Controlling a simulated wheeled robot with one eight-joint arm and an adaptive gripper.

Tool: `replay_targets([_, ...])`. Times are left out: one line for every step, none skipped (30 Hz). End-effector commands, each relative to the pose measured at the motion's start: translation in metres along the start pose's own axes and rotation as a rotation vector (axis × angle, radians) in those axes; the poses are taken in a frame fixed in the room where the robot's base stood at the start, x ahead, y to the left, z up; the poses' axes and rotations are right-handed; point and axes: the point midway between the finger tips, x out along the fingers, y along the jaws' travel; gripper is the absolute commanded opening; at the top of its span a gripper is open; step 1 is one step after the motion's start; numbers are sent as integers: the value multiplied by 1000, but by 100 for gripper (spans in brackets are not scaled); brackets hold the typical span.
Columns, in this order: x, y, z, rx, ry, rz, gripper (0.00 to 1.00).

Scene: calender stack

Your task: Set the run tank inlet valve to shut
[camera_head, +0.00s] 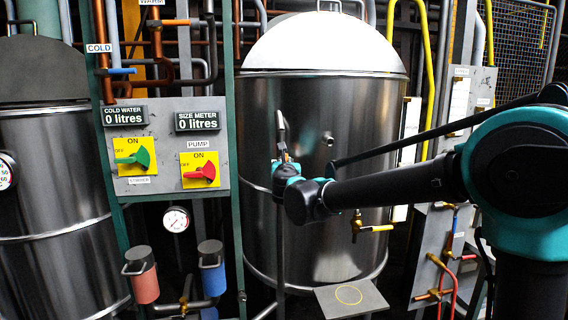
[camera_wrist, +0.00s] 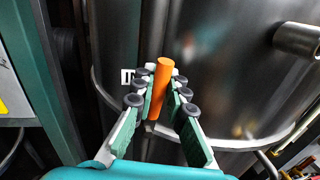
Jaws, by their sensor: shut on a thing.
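An orange cylindrical handle (camera_wrist: 160,88) stands upright, slightly tilted, between my fingers in the wrist view. My gripper (camera_wrist: 161,101) is shut on it, with finger pads touching both sides. In the head view my gripper (camera_head: 284,158) is in front of the large steel tank (camera_head: 345,115), at its left part. The valve body under the handle is hidden by my fingers.
A grey panel (camera_head: 215,122) with a green knob (camera_head: 133,158) and a red knob (camera_head: 201,172) stands left of my gripper. A steel stub (camera_wrist: 298,39) juts from the tank at the right of the wrist view. A brass tap (camera_head: 370,228) sits lower right.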

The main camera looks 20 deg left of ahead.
Motion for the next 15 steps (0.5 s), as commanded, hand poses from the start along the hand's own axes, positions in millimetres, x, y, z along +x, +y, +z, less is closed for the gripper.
replay_targets([0,-3,0,23,4,-1,0])
replay_targets([1,-4,0,40,8,-1,0])
replay_targets([1,-6,0,65,13,-1,0])
replay_targets([1,-8,0,86,17,-1,0])
replay_targets([1,-10,0,106,21,-1,0])
replay_targets([2,-12,0,139,27,-1,0])
replay_targets([2,-15,-1,163,33,-1,0])
replay_targets([3,-17,-1,189,37,-2,0])
replay_targets([4,-20,-2,226,45,-3,0])
replay_targets([4,-22,-2,252,50,-2,0])
replay_targets([4,-24,-3,281,55,-2,0])
replay_targets([5,-27,-4,318,63,-2,0])
replay_targets([6,-30,-5,346,68,-3,0])
replay_targets([6,-32,-6,375,74,-3,0])
replay_targets([6,-35,-7,412,81,-3,0])
